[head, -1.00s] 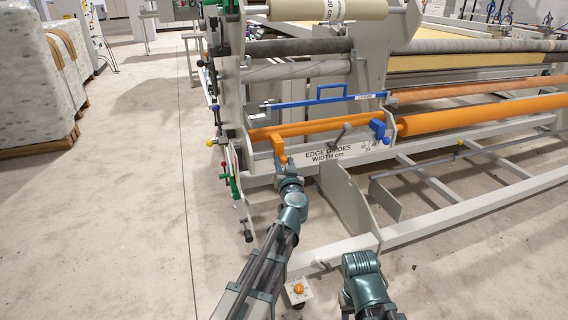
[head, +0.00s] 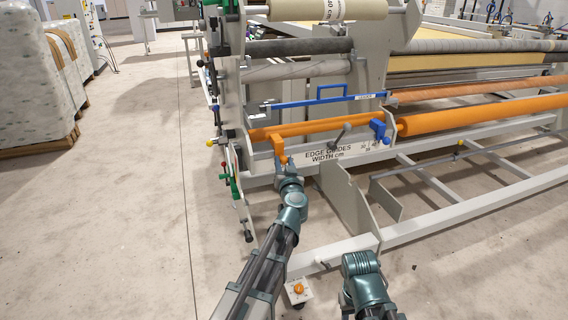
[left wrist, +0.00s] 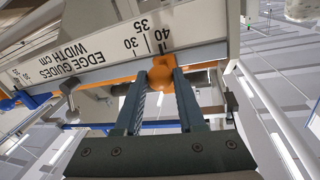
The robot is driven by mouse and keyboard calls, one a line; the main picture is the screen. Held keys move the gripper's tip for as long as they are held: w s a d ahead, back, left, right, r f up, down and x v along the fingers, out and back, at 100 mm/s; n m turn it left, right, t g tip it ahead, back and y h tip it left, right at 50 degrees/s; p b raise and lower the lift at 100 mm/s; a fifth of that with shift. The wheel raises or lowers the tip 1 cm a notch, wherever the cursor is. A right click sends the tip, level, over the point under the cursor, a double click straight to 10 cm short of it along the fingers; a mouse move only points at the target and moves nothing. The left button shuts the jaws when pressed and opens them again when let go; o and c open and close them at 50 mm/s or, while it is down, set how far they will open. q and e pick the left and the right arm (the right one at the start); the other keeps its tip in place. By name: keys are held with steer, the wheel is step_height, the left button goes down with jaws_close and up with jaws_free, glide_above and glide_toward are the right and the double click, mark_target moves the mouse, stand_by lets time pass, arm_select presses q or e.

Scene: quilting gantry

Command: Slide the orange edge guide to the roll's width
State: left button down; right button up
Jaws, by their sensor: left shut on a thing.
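The orange edge guide (head: 278,145) sits on the orange bar near its left end in the head view. My left gripper (head: 284,161) is at the guide's lower end. In the left wrist view my left gripper (left wrist: 160,88) has its two fingers shut on the guide's rounded orange knob (left wrist: 160,76). The knob lies close to the 40 tick of the width scale (left wrist: 130,45). The cream roll (head: 340,9) is at the top of the frame; its printed width is partly cut off. My right arm shows at the bottom, but its gripper fingers do not.
A blue edge guide (head: 379,130) sits at the right end of the scale plate. A dark-knobbed lever (head: 341,133) stands between the two guides. A blue bar (head: 320,101) runs above the orange bar. Grey side plates (head: 345,205) stand below, to the right of my left arm.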

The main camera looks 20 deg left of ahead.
arm_select(q)
steer(key=shift+s+a, duration=0.15)
steer(key=shift+a, duration=0.05)
steer(key=c, duration=0.5)
jaws_free()
steer(key=v, duration=1.3)
steer(key=shift+s+d, duration=0.15)
steer(key=shift+s, duration=0.2)
